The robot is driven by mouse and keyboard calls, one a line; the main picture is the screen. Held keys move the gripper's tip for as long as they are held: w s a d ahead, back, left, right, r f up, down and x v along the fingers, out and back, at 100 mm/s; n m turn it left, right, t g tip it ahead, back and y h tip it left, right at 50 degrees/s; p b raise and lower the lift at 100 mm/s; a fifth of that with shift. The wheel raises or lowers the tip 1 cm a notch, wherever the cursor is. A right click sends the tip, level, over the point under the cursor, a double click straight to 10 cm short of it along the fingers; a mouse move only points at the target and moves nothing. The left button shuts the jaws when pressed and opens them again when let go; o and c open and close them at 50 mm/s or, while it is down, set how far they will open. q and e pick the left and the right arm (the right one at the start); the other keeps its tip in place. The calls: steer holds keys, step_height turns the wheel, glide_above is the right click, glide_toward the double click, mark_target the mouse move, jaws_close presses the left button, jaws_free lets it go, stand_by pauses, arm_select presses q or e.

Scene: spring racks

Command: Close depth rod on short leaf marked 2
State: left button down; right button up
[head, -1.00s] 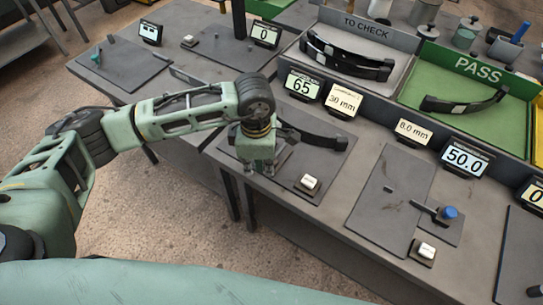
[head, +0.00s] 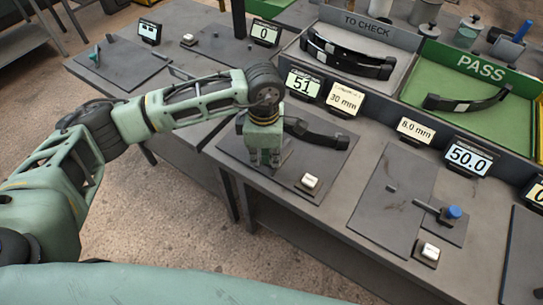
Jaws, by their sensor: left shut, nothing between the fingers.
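My left gripper (head: 264,160) points down over a dark plate (head: 232,146) on the bench, shut and empty. A dark curved leaf (head: 318,137) lies on that plate, partly hidden behind the gripper. No mark 2 can be read on it. A short rod with a blue knob (head: 453,212) sits on a small plate further right, apart from the gripper; I cannot tell whether it is the depth rod. Other dark leaves lie in the TO CHECK tray (head: 402,75) and the green PASS tray (head: 410,97). My right gripper is out of view.
A display reading 51 (head: 303,84) and a 30 mm card (head: 345,100) stand behind the plate. An 8.0 mm card (head: 415,131) and a display reading 50.0 (head: 468,157) stand further right. A white-topped button (head: 309,183) sits at the plate's front right.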

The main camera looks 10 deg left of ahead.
arm_select(q)
steer(key=shift+w+d+b, duration=0.2)
steer(key=shift+w+b, duration=0.1)
steer(key=shift+w, duration=0.2)
steer(key=shift+w+d+b, duration=0.2)
steer(key=shift+w+b, duration=0.15)
steer(key=shift+w, duration=0.2)
steer(key=shift+w+d+b, duration=0.2)
steer(key=shift+w+b, duration=0.15)
steer(key=shift+w, duration=0.2)
steer(key=shift+s, duration=0.1)
stand_by(0.6)
steer(key=shift+r, duration=0.15)
steer(key=shift+r+p, duration=1.2)
steer(key=shift+r, duration=2.15)
